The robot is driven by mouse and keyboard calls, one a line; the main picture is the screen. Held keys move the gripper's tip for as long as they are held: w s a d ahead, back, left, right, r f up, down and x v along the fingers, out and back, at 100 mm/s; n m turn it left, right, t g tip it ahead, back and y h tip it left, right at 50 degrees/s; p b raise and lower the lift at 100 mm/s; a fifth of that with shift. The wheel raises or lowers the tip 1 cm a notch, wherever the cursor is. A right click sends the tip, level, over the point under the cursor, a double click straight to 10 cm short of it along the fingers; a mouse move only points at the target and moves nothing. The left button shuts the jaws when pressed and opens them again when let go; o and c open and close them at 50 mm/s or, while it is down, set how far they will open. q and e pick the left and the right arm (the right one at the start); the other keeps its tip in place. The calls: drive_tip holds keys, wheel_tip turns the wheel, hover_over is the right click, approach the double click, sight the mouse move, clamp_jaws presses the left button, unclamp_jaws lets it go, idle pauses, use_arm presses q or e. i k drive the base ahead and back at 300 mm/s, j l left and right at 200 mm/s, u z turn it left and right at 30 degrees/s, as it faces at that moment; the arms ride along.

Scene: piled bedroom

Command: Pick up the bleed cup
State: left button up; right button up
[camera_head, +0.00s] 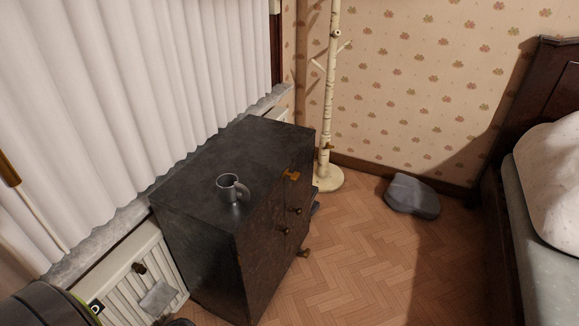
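A grey metal cup (229,188) with a handle on its right side stands upright on top of a dark chest (238,145), near its front edge. It is the only cup that I see, and its opening faces up. Neither gripper shows in the head view, and nothing touches the cup except the chest top. A dark rounded part at the bottom left corner may be part of my arm; no fingers show there.
A white radiator (120,282) stands left of the chest below a white curtain (130,80). A pale coat stand (329,110) stands behind the chest. A grey lump (411,195) lies on the parquet floor (370,258). A bed (545,255) is at the right.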

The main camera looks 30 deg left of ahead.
sight(234, 191)
drive_tip(key=i+z, duration=0.15)
drive_tip(key=i, duration=0.7)
drive_tip(key=i+j+z, duration=0.1)
drive_tip(key=i, duration=0.75)
drive_tip(key=i+l+u, duration=0.25)
drive_tip(key=i, duration=0.3)
drive_tip(key=i+l+u, duration=0.15)
drive_tip(key=i+u, duration=0.15)
drive_tip(key=i, duration=0.2)
